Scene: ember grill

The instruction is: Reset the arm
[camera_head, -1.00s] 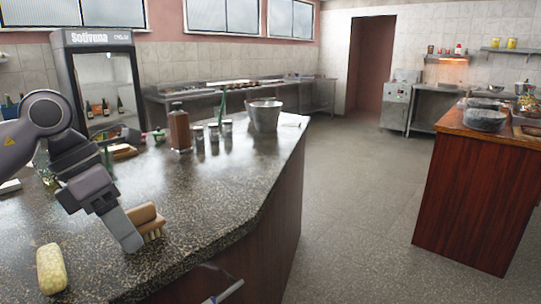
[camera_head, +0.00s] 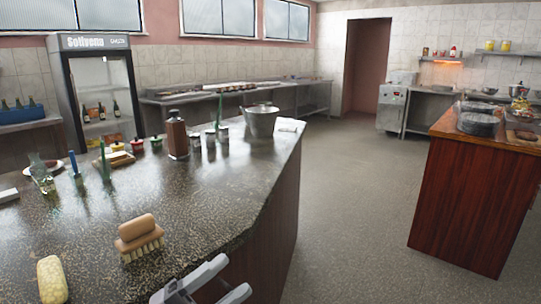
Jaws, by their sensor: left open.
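My left gripper (camera_head: 234,277) shows at the bottom middle of the head view, low beside the front edge of the dark speckled counter (camera_head: 190,215). Its two grey fingers are spread apart with nothing between them. A wooden brush (camera_head: 138,237) stands on the counter, bristles down, up and left of the gripper and apart from it. A yellow sponge (camera_head: 51,281) lies at the counter's lower left. My right gripper is not in view.
A brown bottle (camera_head: 177,137), several small jars and a metal bucket (camera_head: 262,121) stand farther back on the counter. A glass bottle (camera_head: 40,173) stands at left. A wooden-sided counter (camera_head: 465,200) is at right, with open floor (camera_head: 350,210) between.

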